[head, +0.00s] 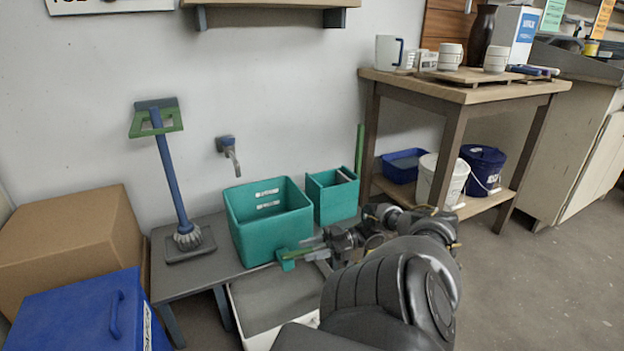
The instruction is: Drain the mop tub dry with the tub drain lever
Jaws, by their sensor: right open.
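The mop tub (250,235) is a teal open-topped box on a low grey bench; from here I cannot tell whether water stands in it. A green drain lever (286,259) sits low at its front right corner, above a white-rimmed basin. My right gripper (309,246) is open, its fingers pointing left at the lever. The fingers overlap the lever in the picture, and I cannot tell whether they touch it. My left gripper is not in view.
A smaller teal bin (333,201) stands right of the tub. A wall tap (228,150) is above, and a blue-handled brush (172,190) stands on the bench (190,276). A cardboard box (70,235) and blue bin (75,313) fill the left. A wooden table (451,90) stands at right.

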